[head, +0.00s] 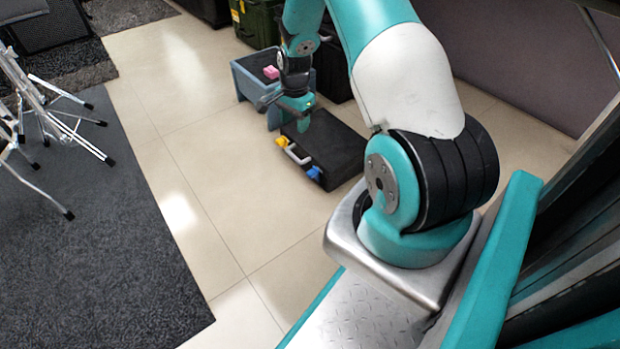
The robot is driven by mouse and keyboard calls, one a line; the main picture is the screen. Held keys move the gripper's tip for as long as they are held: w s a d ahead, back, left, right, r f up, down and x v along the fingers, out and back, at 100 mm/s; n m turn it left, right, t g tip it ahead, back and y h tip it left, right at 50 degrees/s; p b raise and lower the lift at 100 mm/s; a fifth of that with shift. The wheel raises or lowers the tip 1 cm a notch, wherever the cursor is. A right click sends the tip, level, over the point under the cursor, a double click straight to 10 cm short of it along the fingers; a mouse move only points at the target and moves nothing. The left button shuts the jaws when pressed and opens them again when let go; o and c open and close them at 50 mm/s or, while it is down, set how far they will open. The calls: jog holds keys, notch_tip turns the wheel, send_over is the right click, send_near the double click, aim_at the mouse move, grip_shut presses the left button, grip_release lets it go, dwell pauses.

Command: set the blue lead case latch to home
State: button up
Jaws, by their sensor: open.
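A black case (325,142) lies flat on the tiled floor, with its front edge toward the lower left. Its blue latch (314,173) is at the near end of that edge, and a yellow latch (281,141) is at the far end. A pale handle (297,155) sits between them. The latch's exact setting is too small to tell. My gripper (290,114) is open and empty, over the far end of the case near the yellow latch. It is apart from the blue latch. I cannot tell whether its fingers touch the case.
A blue-grey open bin (243,82) with a pink item (271,72) stands just behind my gripper. Dark green cases (258,20) stand farther back. Tripod-like metal stands (62,125) are on a dark rug (90,250) at left. The tiles left of the case are clear.

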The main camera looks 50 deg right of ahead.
aim_at(310, 173)
jog(key=d+f+b, duration=0.1)
jog(key=f+b, duration=0.2)
jog(key=f, duration=0.4)
jog(key=s+d+f+m+b, duration=0.1)
jog(key=f+b, duration=0.2)
jog(key=f, duration=0.5)
jog(key=s+d+f+m+b, duration=0.1)
jog(key=f+b, duration=0.3)
jog(key=f, duration=0.4)
jog(key=shift+s+d, duration=0.15)
jog(key=shift+d, duration=0.45)
